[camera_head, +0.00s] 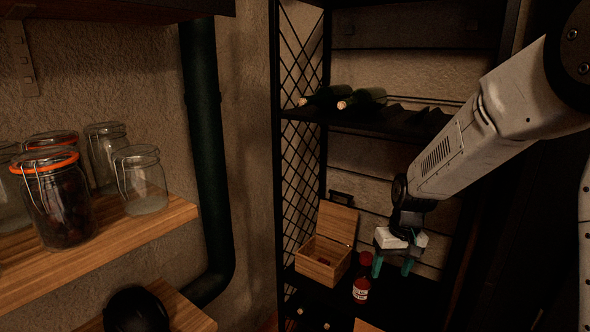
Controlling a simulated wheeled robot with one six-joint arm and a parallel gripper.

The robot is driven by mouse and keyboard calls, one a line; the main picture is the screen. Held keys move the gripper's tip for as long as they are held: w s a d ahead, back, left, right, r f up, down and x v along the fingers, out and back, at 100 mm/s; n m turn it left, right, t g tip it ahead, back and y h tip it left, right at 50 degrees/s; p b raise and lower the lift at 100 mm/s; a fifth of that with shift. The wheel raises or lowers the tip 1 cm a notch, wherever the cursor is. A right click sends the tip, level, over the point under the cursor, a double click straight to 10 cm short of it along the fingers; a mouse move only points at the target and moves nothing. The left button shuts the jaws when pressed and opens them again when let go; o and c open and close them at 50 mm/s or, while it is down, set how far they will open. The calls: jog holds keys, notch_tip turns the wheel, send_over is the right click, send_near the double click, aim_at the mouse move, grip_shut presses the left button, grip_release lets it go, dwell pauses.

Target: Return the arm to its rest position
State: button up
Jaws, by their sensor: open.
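My arm reaches in from the right side of the head view, a grey-white link sloping down to the left. My gripper (392,266) hangs at its end with the teal fingers pointing down and apart, with nothing visible between them. It is in front of the dark rack, to the right of an open wooden box (323,258). A small red bottle (361,287) with a pale label stands just below and left of the gripper. The bottle's top is close to the left finger, and I cannot tell whether they touch.
Several glass jars stand on a wooden shelf (150,225) at the left, one dark-filled jar (62,205) with an orange seal. Green bottles (364,100) lie on the rack's upper shelf (390,128). A dark pipe (205,140) runs down the wall. A dark round object (136,308) sits below.

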jog(key=s+r, duration=0.5)
jog(key=s, duration=0.5)
jog(key=s+d+r, duration=0.1)
jog(key=s+r, duration=0.4)
jog(key=s, duration=0.6)
jog(key=s+d+r+m+t+h, duration=0.1)
jog(key=s+r, duration=0.5)
jog(key=s, duration=0.4)
jog(key=shift+s+d, duration=0.2)
